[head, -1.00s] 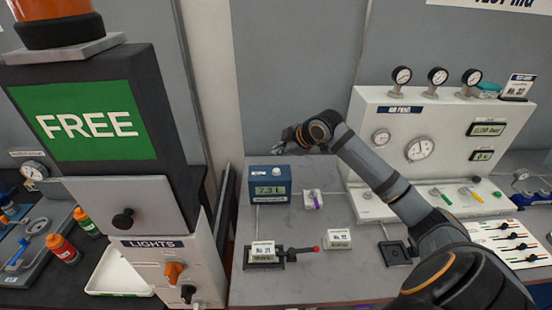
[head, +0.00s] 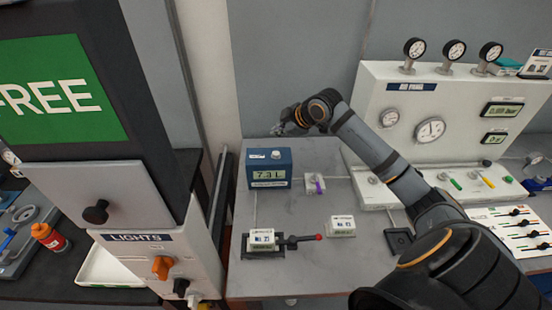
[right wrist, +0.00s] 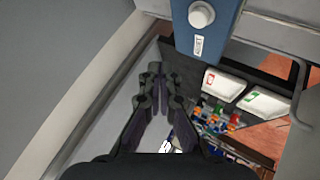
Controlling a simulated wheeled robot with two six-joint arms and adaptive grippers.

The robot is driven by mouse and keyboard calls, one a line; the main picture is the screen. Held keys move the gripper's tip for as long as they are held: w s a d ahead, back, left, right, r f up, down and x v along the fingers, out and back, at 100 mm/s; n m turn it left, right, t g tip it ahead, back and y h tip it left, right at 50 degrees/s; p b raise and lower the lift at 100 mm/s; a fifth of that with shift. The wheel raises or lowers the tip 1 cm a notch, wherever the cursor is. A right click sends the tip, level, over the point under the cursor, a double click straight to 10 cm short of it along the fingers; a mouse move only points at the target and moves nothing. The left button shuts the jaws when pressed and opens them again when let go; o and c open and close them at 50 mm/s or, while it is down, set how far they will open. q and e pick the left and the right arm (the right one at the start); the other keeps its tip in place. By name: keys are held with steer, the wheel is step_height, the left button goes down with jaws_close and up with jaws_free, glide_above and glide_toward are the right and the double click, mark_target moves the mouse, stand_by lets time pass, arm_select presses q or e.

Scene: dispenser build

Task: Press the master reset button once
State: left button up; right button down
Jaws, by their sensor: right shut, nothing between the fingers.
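A blue box (head: 259,178) with a display reading about 7.3 L stands at the back of the grey bench. A white round button sits on its top (head: 276,155), and this button also shows in the right wrist view (right wrist: 201,14) on the blue box (right wrist: 222,40). I cannot read a label that names it the master reset. My right gripper (head: 277,130) is shut and empty, above and behind the box. In the right wrist view its closed fingers (right wrist: 152,78) are left of the box, apart from the button. My left gripper is not in view.
An air panel (head: 455,85) with gauges stands at the right. A small white block with a purple part (head: 315,184), a holder with a red-tipped lever (head: 300,240) and a small display (head: 341,225) lie on the bench. A LIGHTS cabinet (head: 150,262) stands left.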

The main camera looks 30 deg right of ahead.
mark_target(278, 154)
step_height(278, 154, down, 5)
steer(key=b, duration=0.3)
steer(key=shift+f+b, duration=0.3)
steer(key=shift+f, duration=0.1)
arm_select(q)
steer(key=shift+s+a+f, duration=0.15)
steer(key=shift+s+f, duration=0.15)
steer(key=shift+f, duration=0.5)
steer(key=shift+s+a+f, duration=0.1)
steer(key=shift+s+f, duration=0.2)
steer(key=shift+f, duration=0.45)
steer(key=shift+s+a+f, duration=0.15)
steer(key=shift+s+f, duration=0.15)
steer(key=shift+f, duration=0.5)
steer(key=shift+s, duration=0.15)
arm_select(e)
steer(key=shift+f, duration=0.35)
